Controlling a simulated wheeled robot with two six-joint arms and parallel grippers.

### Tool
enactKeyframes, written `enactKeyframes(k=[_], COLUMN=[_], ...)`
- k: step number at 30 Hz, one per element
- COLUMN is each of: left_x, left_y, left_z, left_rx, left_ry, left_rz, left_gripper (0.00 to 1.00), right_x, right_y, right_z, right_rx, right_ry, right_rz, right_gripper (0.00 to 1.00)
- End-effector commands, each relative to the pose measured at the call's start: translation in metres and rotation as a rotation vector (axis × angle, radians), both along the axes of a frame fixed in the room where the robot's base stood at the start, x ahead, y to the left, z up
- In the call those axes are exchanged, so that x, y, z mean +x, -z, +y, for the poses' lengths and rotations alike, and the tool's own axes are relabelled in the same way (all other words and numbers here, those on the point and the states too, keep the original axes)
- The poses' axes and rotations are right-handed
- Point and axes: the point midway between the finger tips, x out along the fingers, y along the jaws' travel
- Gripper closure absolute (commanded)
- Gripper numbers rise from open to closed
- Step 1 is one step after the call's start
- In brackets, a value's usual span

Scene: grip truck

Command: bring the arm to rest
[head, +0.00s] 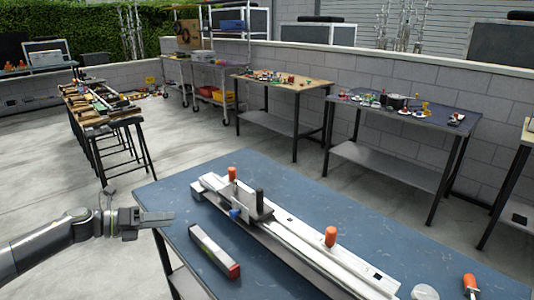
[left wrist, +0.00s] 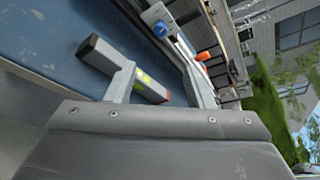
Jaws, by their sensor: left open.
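My left arm (head: 45,242) comes in from the left. My left gripper (head: 160,218) is open and empty near the left edge of the blue-topped table (head: 175,192). A grey bar with a red end (head: 213,252) lies on the table, to the right of the gripper and apart from it. In the left wrist view my left gripper (left wrist: 162,85) shows two spread fingers, and the bar (left wrist: 118,65) appears beyond and partly behind one of them. My right gripper is not in view.
A long metal rail (head: 300,242) with orange knobs lies along the table. Other workbenches (head: 290,82) stand at the wall.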

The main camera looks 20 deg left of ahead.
Motion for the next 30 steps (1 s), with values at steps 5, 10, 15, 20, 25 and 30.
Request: enactKeyframes(k=[5,10,15,20,25,30], left_x=[0.001,0.002,-0.023,-0.077,-0.150,-0.231], left_y=[0.005,0.052,0.153,0.264,0.369,0.453], left_z=[0.004,0.040,0.086,0.095,0.066,0.006], left_rx=[-0.024,-0.217,-0.538,-0.811,-1.039,-1.208], left_ry=[-0.029,-0.272,-0.674,-1.037,-1.373,-1.681], left_rz=[0.008,0.079,0.231,0.398,0.577,0.758], left_gripper=[0.52,0.52,0.52,0.52,0.52,0.52], right_x=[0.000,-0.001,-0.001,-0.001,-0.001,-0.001], right_y=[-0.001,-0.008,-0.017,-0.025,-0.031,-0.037], right_z=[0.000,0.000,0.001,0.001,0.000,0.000], right_rx=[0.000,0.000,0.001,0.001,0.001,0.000], right_ry=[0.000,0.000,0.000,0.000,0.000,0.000], right_rz=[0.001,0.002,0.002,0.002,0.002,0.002], right_gripper=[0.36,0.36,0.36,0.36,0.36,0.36])
